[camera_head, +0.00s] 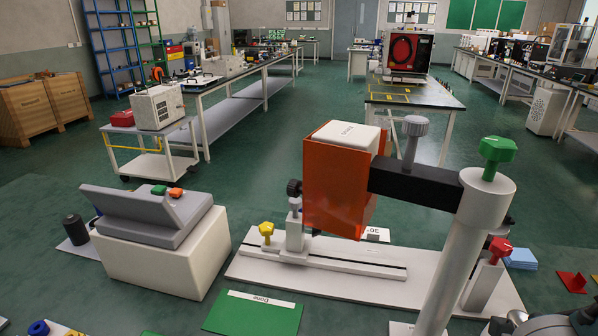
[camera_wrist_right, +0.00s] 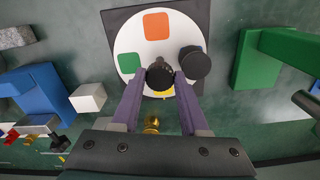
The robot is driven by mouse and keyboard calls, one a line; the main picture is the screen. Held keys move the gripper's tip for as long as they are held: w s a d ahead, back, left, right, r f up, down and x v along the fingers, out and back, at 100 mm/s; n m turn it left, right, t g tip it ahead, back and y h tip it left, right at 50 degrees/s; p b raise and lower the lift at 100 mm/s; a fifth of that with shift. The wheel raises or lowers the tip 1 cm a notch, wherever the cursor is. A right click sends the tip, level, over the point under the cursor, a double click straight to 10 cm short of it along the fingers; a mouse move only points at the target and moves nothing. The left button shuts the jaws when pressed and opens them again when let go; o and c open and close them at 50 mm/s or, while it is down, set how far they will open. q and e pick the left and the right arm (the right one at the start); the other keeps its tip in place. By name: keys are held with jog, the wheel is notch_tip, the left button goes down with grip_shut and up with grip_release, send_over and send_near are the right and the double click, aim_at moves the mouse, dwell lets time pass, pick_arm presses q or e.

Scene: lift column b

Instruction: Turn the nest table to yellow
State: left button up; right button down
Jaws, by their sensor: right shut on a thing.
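In the right wrist view the nest table is a round white disc (camera_wrist_right: 142,38) on a dark square plate (camera_wrist_right: 112,18). It has an orange patch (camera_wrist_right: 157,26), a green patch (camera_wrist_right: 130,62) and a yellow patch (camera_wrist_right: 168,92), partly hidden by my gripper. A blue patch (camera_wrist_right: 190,48) is mostly hidden by a black cylinder (camera_wrist_right: 196,65). My right gripper (camera_wrist_right: 160,78) is shut on a black round knob (camera_wrist_right: 159,72) over the disc, near the yellow patch. I cannot make out the nest table in the head view. My left gripper is not in view.
In the right wrist view, a white cube (camera_wrist_right: 88,97), a blue block (camera_wrist_right: 42,92) and a green block (camera_wrist_right: 262,60) lie around the plate. In the head view, an orange box (camera_head: 335,190) hangs on a column (camera_head: 465,235), beside a grey-topped block (camera_head: 165,215) and a green card (camera_head: 253,314).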

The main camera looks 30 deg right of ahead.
jog(key=shift+c, duration=2.1)
grip_release()
notch_tip(320, 180, up, 10)
jog(key=p, duration=0.2)
